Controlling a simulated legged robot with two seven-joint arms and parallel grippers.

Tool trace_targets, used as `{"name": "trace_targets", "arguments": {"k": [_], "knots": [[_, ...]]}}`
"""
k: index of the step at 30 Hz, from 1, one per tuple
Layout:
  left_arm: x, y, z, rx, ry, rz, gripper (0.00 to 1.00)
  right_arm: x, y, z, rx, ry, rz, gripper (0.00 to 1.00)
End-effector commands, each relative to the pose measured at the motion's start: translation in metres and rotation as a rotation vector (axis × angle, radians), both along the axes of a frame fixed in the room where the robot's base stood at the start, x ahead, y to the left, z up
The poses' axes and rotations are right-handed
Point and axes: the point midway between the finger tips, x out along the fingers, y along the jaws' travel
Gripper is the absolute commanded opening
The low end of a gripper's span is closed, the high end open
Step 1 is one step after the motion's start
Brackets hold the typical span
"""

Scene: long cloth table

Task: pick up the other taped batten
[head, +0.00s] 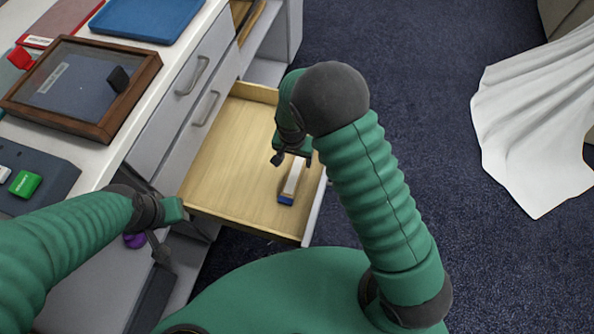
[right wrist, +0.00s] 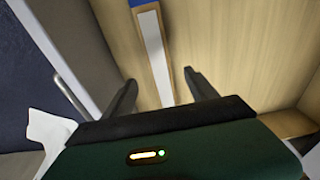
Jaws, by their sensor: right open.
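A slim pale batten (head: 293,180) with blue tape on its near end lies in the open wooden drawer (head: 230,165), close to the drawer's front panel. My right gripper (head: 292,160) is over the drawer at the batten's far end, open and empty. In the right wrist view the batten (right wrist: 155,55) runs between the two spread fingers (right wrist: 163,92), with blue tape at the top edge; it is not clasped. My left gripper (head: 168,230) hangs beside the cabinet, left of the drawer; its finger opening is not clear.
The drawer's side walls and front panel (head: 315,208) surround the batten. On the white top (head: 100,165) are a wooden-framed case (head: 80,85), a blue tray (head: 148,18) and a grey panel with a green block (head: 25,184). A white cloth (head: 535,120) hangs at right. Dark carpet is clear.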

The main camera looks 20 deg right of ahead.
Motion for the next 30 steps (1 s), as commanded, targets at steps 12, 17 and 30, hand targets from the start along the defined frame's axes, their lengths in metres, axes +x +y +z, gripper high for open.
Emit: {"name": "trace_targets", "arguments": {"k": [12,17,30], "knots": [[0.000,0.000,-0.034,0.000,0.000,0.000,0.36,0.008,-0.008,-0.062,0.002,0.001,0.000,0.67],[0.000,0.000,-0.037,0.000,0.001,0.000,0.36,0.010,-0.008,-0.072,0.001,-0.002,0.001,0.67],[0.000,0.000,-0.035,0.000,0.000,0.000,0.36,0.010,-0.008,-0.071,0.002,-0.001,0.001,0.27]]}}
